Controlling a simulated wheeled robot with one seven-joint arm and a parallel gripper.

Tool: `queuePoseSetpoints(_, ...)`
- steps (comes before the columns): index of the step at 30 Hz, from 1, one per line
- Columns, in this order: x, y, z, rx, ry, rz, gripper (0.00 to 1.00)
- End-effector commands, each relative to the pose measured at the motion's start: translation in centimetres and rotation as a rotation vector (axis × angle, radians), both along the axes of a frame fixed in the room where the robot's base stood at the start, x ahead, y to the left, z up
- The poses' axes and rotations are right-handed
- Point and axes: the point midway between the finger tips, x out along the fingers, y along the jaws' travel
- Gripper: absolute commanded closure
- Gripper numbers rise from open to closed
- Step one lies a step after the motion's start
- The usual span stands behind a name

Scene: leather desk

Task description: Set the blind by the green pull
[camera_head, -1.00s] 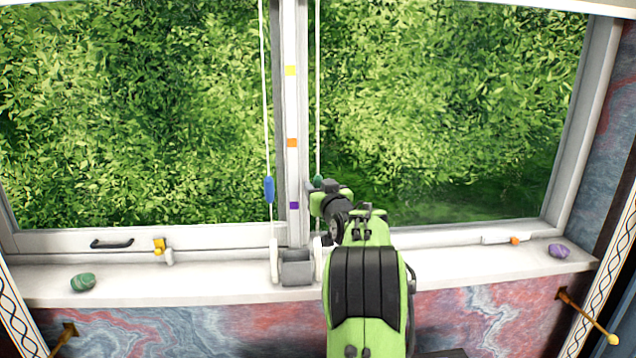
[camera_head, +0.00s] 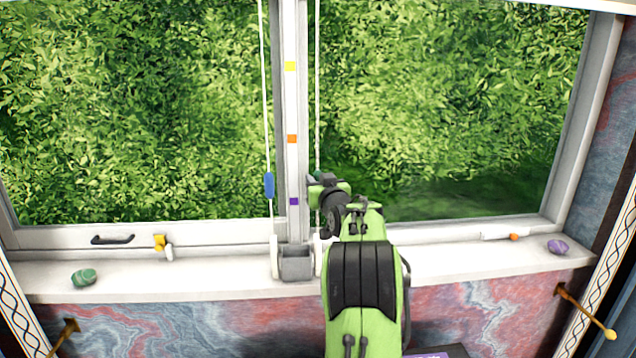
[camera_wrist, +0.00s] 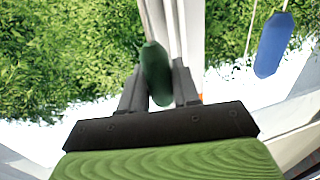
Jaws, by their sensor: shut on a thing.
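The green pull (camera_wrist: 155,72) hangs on a white cord and sits between the fingers of my gripper (camera_wrist: 158,88) in the wrist view. My gripper is shut on it. In the head view my gripper (camera_head: 316,181) is just right of the window's centre post, and only a small part of the green pull (camera_head: 319,174) shows there. The centre post carries a yellow mark (camera_head: 290,66), an orange mark (camera_head: 292,139) and a purple mark (camera_head: 294,201). The pull is slightly above the purple mark's height. The blind itself is not seen.
A blue pull (camera_head: 269,185) hangs on another cord left of the post; it also shows in the wrist view (camera_wrist: 273,44). A grey block (camera_head: 296,263) stands on the sill below. A green stone (camera_head: 84,277) and a purple stone (camera_head: 558,246) lie on the sill.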

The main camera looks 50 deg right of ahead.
Motion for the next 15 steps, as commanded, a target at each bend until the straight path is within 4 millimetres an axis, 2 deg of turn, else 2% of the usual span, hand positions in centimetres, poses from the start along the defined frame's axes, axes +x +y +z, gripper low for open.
queuePoseSetpoints(5,0.0,0.0,2.2,0.000,-0.001,0.000,1.00)
queuePoseSetpoints(8,0.0,0.0,4.6,-0.002,-0.002,0.000,1.00)
queuePoseSetpoints(11,0.0,0.0,7.7,-0.004,-0.003,-0.001,1.00)
queuePoseSetpoints(15,0.0,0.0,12.8,-0.005,-0.003,-0.001,1.00)
